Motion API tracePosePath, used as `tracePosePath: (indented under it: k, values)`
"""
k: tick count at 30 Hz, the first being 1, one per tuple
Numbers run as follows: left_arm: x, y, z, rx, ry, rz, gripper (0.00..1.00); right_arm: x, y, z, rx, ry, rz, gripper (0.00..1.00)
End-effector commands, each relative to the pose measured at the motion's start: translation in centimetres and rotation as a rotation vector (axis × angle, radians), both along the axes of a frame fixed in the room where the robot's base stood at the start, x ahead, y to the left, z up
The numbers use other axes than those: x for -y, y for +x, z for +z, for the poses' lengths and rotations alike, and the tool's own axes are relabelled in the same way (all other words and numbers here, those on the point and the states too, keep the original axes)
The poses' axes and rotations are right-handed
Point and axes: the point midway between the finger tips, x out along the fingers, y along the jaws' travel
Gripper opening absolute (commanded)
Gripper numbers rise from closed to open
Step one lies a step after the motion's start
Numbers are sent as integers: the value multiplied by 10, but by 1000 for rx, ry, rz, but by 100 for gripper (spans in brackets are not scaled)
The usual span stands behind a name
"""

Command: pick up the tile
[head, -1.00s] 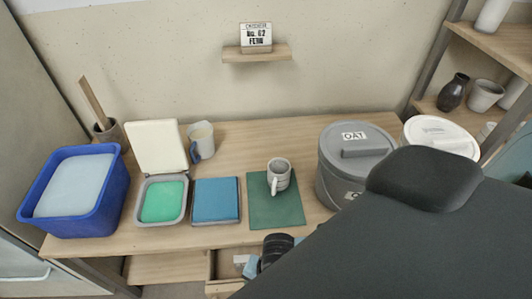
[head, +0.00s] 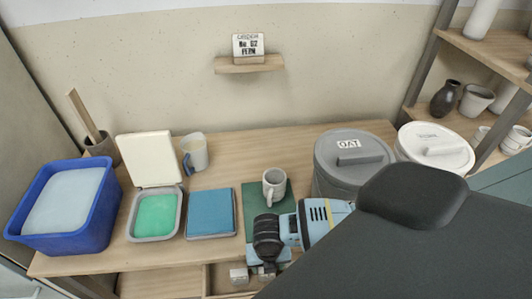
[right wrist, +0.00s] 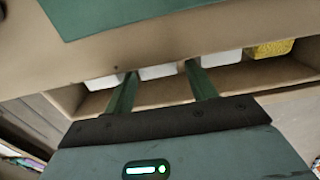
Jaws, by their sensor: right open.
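Several small white blocks lie in an open drawer under the table's front edge; one white block (right wrist: 157,72) shows between my fingers in the right wrist view, with another white block (right wrist: 220,58) to its right. I cannot tell for sure which piece is the tile. In the head view a pale block (head: 238,273) shows in the drawer. My right gripper (head: 265,268) points down at the drawer; in the right wrist view its two fingers (right wrist: 161,88) are apart with nothing gripped. My left gripper is out of view.
A yellow sponge-like block (right wrist: 272,48) lies in the drawer (right wrist: 245,78). On the table are a green mat (head: 252,228) with a mug (head: 274,186), a blue square (head: 212,212), a green-filled tray (head: 155,216), a blue tub (head: 60,238) and a grey OAT bucket (head: 345,180).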

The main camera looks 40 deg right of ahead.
Motion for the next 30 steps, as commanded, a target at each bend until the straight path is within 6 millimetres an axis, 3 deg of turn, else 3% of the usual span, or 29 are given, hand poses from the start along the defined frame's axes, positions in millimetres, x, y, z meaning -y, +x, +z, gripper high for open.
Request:
tracePosePath:
  k: [5, 15, 25, 30]
  values:
    - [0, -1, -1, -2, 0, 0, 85, -1, 0, -5, 1, 1, 0, 56]
    - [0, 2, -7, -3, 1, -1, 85, -2, 2, -48, -1, -1, -1, 56]
    - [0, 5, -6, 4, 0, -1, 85, -2, 3, -53, 3, 1, 0, 56]
    - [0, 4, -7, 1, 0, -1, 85, -2, 3, -52, 3, 1, 0, 34]
